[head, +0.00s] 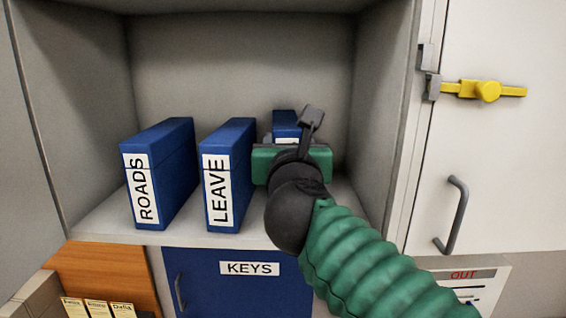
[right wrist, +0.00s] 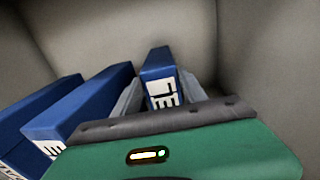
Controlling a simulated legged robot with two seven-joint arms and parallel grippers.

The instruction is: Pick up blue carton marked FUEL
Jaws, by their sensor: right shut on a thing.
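A blue carton (head: 286,120) stands at the right of the shelf, farther back than the other two, and is mostly hidden behind my right gripper (head: 284,148). In the right wrist view the carton (right wrist: 157,62) sits between the two grey fingers of the gripper (right wrist: 162,94), which is shut on it. Its white label shows only in part, and I cannot read the full word. I cannot tell whether its base touches the shelf. My left gripper is not in view.
Blue cartons marked ROADS (head: 158,172) and LEAVE (head: 228,175) stand to the left on the shelf (head: 100,222). The compartment's right wall (head: 378,110) is close to my gripper. Below is a blue KEYS door (head: 215,290); right, a white door with a yellow latch (head: 487,91).

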